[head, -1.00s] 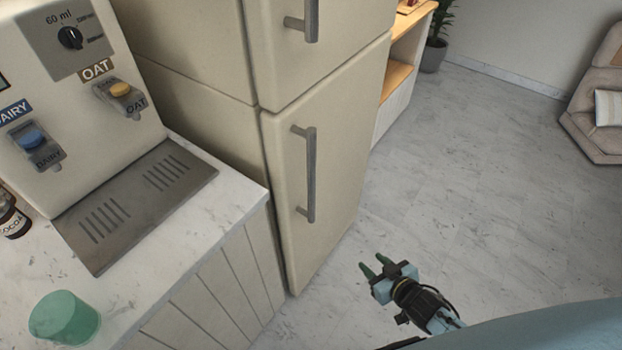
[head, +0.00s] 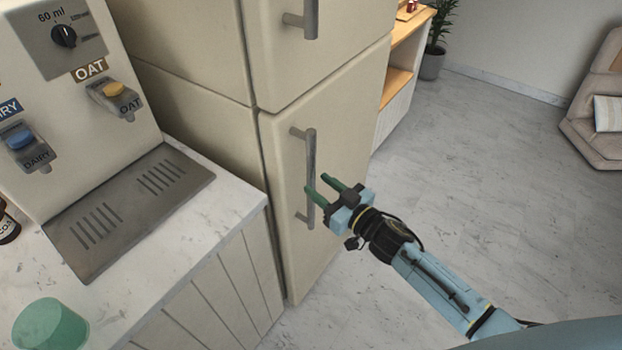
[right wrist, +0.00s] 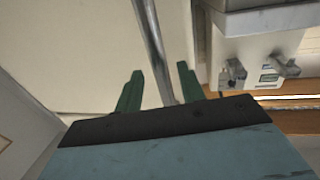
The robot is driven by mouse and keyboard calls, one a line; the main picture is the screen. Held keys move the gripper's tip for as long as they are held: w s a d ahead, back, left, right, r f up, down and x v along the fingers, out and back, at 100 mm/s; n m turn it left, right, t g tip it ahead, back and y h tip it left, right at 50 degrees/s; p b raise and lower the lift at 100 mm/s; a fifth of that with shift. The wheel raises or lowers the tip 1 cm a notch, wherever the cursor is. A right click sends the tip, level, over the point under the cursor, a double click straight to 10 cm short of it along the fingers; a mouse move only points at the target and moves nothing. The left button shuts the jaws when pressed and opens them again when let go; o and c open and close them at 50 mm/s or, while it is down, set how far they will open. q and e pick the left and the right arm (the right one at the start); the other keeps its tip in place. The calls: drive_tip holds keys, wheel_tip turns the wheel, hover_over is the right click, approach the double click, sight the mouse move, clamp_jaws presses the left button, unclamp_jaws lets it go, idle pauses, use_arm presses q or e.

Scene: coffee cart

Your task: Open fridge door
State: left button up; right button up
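The cream fridge has a lower door (head: 345,140) with a vertical grey bar handle (head: 311,160); the door looks shut. A second handle (head: 310,18) is on the upper door (head: 345,40). My right gripper (head: 318,184) is open at the lower part of the lower handle. In the right wrist view the two green fingers (right wrist: 158,90) are apart and the handle bar (right wrist: 150,45) runs down between them in the picture. I cannot tell whether the bar is within finger reach. My left gripper is not in view.
A marble counter (head: 215,225) with a milk dispenser (head: 85,110), its drip tray (head: 130,205) and a green cup (head: 50,325) stands left of the fridge. Open floor (head: 470,190) lies to the right, with a beige seat (head: 595,125) beyond.

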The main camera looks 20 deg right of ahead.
sight(314, 182)
drive_tip(key=shift+x, duration=1.9)
clamp_jaws()
